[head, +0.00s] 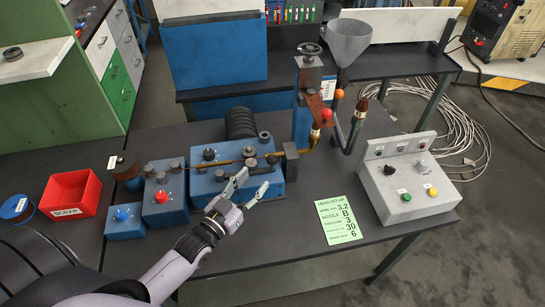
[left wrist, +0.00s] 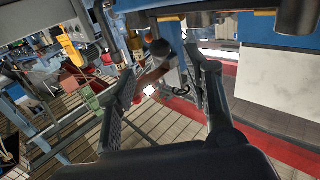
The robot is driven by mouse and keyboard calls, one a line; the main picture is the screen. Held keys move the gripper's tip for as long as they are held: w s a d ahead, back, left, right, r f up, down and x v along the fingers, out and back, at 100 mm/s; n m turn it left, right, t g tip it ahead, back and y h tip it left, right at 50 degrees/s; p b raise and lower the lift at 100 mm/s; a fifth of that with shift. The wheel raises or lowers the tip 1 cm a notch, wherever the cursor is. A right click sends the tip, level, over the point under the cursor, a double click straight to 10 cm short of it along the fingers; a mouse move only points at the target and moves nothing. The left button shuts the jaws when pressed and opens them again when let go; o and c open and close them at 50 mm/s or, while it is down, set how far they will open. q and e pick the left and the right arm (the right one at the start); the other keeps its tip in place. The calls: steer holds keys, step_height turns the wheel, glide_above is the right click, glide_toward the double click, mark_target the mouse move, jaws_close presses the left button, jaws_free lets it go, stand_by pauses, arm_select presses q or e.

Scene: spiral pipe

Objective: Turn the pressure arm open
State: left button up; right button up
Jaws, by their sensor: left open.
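My left gripper (head: 254,182) reaches in from the lower left over the front of the blue machine block (head: 215,185). Its two fingers are apart with nothing visibly held between them. In the left wrist view the open fingers (left wrist: 160,65) frame a dark round-ended part, which I cannot name. An upright unit with a handwheel (head: 309,49) stands behind, to the right. It carries a red ball (head: 326,115), an orange ball (head: 339,93) and a dark bent lever with a brown grip (head: 361,105). I cannot tell which of these is the pressure arm. My right gripper is not in view.
A grey funnel (head: 348,42) tops the unit. A grey control box (head: 408,190) stands at the right, with a green note (head: 338,220) beside it. A red scrap bin (head: 70,193) and small blue boxes (head: 125,221) are at the left. The table's front middle is clear.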

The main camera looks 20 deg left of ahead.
mark_target(270, 162)
arm_select(q)
steer(key=w, duration=0.3)
steer(key=w+d+p, duration=0.1)
steer(key=w, duration=0.4)
steer(key=shift+w+d, duration=0.35)
steer(key=shift+w, duration=0.05)
steer(key=shift+w+d+p, duration=0.1)
steer(key=shift+w+p, duration=0.2)
steer(key=shift+w, duration=0.15)
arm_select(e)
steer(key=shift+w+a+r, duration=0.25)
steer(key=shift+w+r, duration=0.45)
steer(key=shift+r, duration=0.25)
arm_select(q)
steer(key=shift+c, duration=0.2)
jaws_close()
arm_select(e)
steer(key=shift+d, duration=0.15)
